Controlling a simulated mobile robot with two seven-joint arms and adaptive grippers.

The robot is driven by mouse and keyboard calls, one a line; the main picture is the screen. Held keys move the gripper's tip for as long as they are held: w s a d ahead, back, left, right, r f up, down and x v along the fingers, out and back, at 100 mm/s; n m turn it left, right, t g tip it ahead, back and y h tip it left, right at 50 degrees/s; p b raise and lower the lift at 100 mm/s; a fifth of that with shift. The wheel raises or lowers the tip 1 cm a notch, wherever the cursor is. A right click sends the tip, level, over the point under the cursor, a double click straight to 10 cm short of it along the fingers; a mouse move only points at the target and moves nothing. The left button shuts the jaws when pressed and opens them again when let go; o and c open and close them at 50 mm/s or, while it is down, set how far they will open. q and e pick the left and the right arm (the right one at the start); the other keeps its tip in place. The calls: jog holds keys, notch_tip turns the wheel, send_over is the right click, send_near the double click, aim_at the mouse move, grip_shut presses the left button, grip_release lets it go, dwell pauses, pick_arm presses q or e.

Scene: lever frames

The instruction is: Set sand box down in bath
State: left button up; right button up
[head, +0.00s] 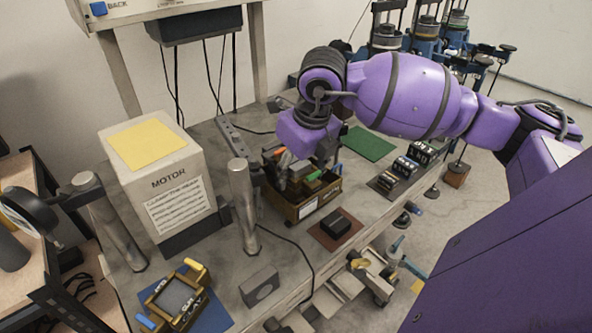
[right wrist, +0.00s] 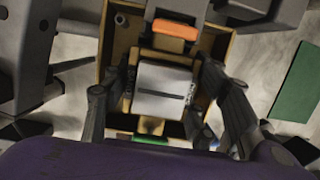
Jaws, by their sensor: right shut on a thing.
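The sand box, a small brass-framed box with a grey slotted top (right wrist: 164,88), has an orange tab (right wrist: 175,30) and a green tab, which shows in the head view (head: 314,175). My right gripper (head: 302,172) points down and is shut on its sides; its dark fingers flank the box in the right wrist view. The bath, an open brass-coloured tray (head: 307,208), surrounds the sand box as seen from above. Whether the sand box touches the bath floor is hidden. My left gripper is not in view.
A similar box marked CLAY (head: 178,300) sits on a blue mat at front left. The motor block (head: 165,180), a metal post (head: 245,205) and a grey block (head: 260,288) stand left of the bath. A dark block (head: 336,222) on a brown mat and a green mat (head: 368,143) lie right.

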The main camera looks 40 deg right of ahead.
jog(key=shift+s+a+f, duration=0.15)
jog(key=shift+f, duration=0.35)
jog(key=o, duration=1.5)
jog(key=shift+f, duration=0.1)
jog(key=shift+o, duration=0.2)
jog(key=v, duration=1.2)
jog(key=shift+r, duration=0.2)
jog(key=shift+w, duration=0.2)
jog(key=shift+f, duration=0.1)
